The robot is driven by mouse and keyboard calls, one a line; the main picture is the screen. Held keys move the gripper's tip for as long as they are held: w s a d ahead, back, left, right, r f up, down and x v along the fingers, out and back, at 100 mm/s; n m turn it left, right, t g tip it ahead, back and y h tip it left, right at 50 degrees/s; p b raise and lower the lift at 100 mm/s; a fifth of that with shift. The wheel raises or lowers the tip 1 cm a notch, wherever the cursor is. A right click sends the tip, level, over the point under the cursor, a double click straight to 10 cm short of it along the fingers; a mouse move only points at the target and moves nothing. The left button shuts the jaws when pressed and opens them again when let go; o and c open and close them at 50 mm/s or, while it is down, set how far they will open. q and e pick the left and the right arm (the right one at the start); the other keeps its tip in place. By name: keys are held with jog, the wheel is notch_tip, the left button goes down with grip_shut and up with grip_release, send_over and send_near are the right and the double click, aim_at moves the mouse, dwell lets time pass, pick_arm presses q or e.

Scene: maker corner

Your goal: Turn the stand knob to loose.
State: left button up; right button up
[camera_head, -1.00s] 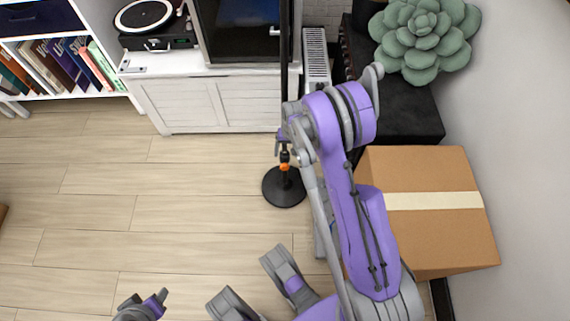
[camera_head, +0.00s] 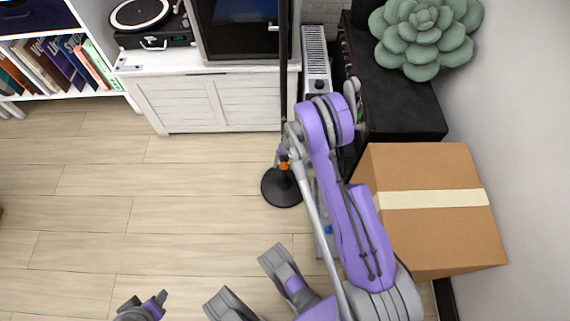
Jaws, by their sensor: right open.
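The stand has a thin black pole and a round black base (camera_head: 283,190) on the wooden floor. Its knob (camera_head: 284,167) shows as a small orange spot low on the pole, just above the base. The knob's setting is too small to read. A grey and purple part of mine, perhaps my left gripper (camera_head: 142,306), shows at the lower left edge.
A taped cardboard box (camera_head: 435,240) stands close to the right of my right arm. A black cabinet (camera_head: 405,108) bears a large succulent (camera_head: 420,35). A white cabinet (camera_head: 205,103) stands behind the stand. The floor (camera_head: 130,200) left of the stand is clear.

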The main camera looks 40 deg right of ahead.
grip_shut()
dwell(0.4)
jog(key=shift+w+a+g+h, duration=0.25)
jog(key=shift+g+h, duration=0.45)
jog(key=shift+h, duration=0.2)
jog(key=shift+w+a+g+h, duration=0.1)
jog(key=shift+g+h, duration=0.6)
jog(key=shift+h, duration=0.1)
jog(key=shift+w+a+g+h, duration=0.1)
jog(key=shift+g+h, duration=0.6)
jog(key=shift+h, duration=0.1)
grip_release()
